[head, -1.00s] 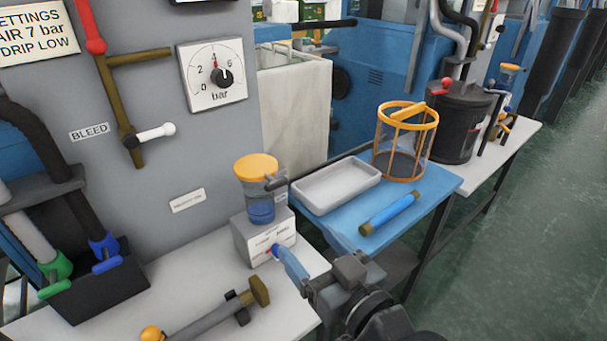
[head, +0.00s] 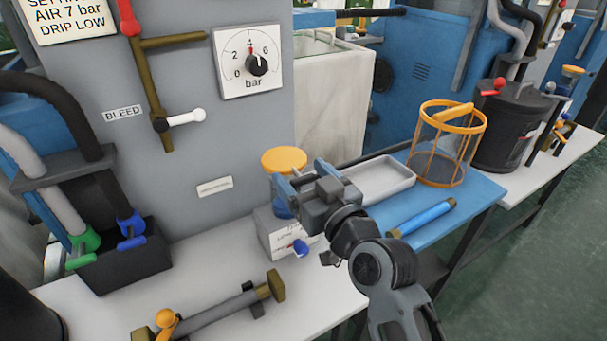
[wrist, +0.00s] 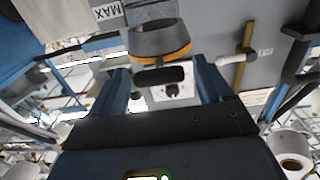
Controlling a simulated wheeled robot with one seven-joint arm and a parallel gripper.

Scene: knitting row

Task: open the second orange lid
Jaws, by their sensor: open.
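An orange lid (head: 284,159) sits closed on a clear cup with blue liquid, on a light block at the table's back. In the wrist view, which looks upside down, the lid's orange rim (wrist: 165,58) shows with a dark tab (wrist: 158,76) on its near side. My gripper (head: 303,178) is at the right front of the cup and hides part of it. Its two blue fingers are apart, and the tab appears between them in the wrist view (wrist: 160,70); I cannot tell whether they touch it. Another orange lid (head: 573,70) shows on a farther station at the right.
A white tray (head: 385,180), a blue tube (head: 422,217) and an orange-framed basket (head: 445,145) are on the blue table at the right. A grey tube (head: 215,313) lies at the front. A grey panel with a dial (head: 249,62) stands behind.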

